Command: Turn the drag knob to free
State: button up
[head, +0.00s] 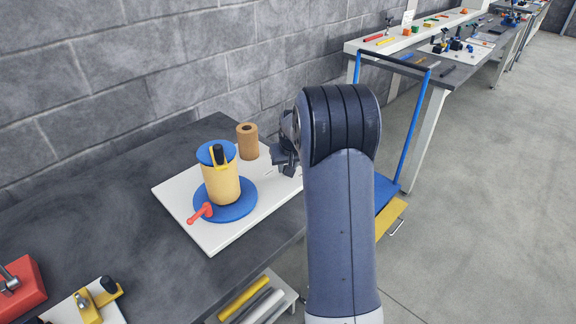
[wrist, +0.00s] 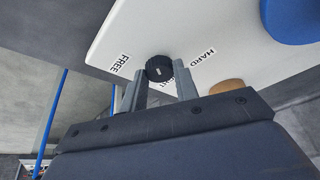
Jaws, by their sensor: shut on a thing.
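The drag knob (wrist: 160,67) is a small round black knob with a short pale mark on it, set on a white board (wrist: 120,35). My gripper (wrist: 159,82) is shut on the knob, with one finger on each side. A FREE label (wrist: 120,63) is to the left of the knob and a HARD label (wrist: 203,56) to its right. A third label near the knob is partly covered by a finger. I cannot tell clearly which label the mark faces. In the head view, my gripper (head: 285,158) is at the board's right side, and the knob is hidden there.
A yellow cylinder (head: 221,184) with a blue top stands on a blue disc (head: 236,210) with a red clamp-like piece (head: 201,212) at its edge. A brown roll (head: 247,142) stands behind, close to my gripper. A blue-framed cart (head: 413,135) is at the right.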

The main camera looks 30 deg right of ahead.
jog(key=shift+a+m+h, duration=0.2)
jog(key=shift+m+h, duration=0.3)
jog(key=shift+m, duration=0.7)
jog(key=m, duration=0.1)
jog(key=m+g+h+b, duration=0.1)
jog(key=m, duration=0.1)
jog(key=shift+w+a+f+m, duration=0.1)
jog(key=shift+w+m, duration=0.05)
jog(key=shift+m, duration=0.15)
jog(key=m+g, duration=0.1)
jog(key=m, duration=0.1)
jog(key=m+h+b, duration=0.1)
jog(key=m, duration=0.2)
jog(key=shift+w+a+m+g, duration=0.1)
jog(key=shift+w+m+g, duration=0.1)
jog(key=shift+m+g, duration=0.15)
jog(key=o, duration=1)
jog(key=shift+r, duration=0.2)
